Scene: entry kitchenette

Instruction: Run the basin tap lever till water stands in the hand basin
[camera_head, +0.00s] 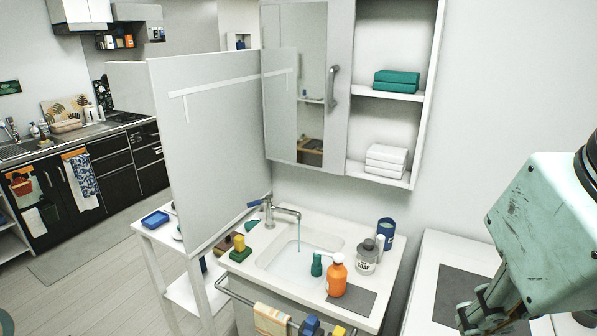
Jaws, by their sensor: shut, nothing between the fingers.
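The hand basin (272,258) is a white sink set in a white counter in the middle of the picture. The grey metal basin tap (269,212) stands at its back left, with its spout over the bowl. A small blue-tipped piece at the tap's left (254,203) looks like its lever. A thin bluish stream of water (299,236) falls from the spout into the bowl. I cannot tell how much water stands there. My gripper (474,316) is at the lower right, shut and empty, well to the right of the basin and apart from the tap.
An orange pump bottle (337,277), a grey-white jar (366,257) and a blue cup (386,233) stand on the basin's right side. A grey partition (215,150) rises to its left. A mirror cabinet (345,90) hangs above. A towel rail (240,297) runs along the front.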

